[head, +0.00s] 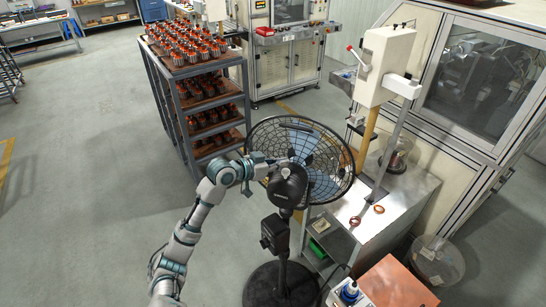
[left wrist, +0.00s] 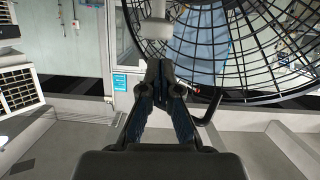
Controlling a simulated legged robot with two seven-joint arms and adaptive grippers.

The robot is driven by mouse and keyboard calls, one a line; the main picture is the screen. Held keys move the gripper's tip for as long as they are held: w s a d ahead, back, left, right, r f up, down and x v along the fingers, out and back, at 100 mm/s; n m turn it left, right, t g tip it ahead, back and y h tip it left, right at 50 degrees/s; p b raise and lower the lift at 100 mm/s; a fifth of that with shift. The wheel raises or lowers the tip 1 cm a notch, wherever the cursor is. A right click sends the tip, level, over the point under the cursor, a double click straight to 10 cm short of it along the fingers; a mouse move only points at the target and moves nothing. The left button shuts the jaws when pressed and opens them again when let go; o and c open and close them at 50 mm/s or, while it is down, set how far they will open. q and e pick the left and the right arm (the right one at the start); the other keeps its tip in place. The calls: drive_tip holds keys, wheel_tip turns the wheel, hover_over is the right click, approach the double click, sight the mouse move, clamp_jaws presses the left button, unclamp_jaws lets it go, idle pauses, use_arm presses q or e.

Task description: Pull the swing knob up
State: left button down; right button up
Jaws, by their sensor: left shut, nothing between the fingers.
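The black pedestal fan (head: 288,188) stands in the middle of the head view, with its round motor housing towards me and its wire cage behind. My left gripper (head: 276,163) is at the upper left of the housing. The swing knob is too small to make out for sure in the head view. In the left wrist view my left gripper (left wrist: 160,78) is shut and empty. A pale cylinder (left wrist: 156,27), perhaps the knob, appears just beyond the fingertips; I cannot tell whether they touch it. The fan cage (left wrist: 250,50) also shows there. My right gripper is not in view.
A rack (head: 187,85) with several shelves of red-topped parts stands behind the fan on the left. A metal workbench (head: 400,205) and a machine (head: 480,80) are close on the right. The floor (head: 90,190) on the left is clear.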

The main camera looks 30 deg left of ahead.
sight(280, 181)
use_arm(q)
drive_tip(key=shift+s+f, duration=0.15)
drive_tip(key=shift+f, duration=0.75)
drive_tip(key=shift+d+f, duration=0.1)
drive_tip(key=shift+f, duration=0.5)
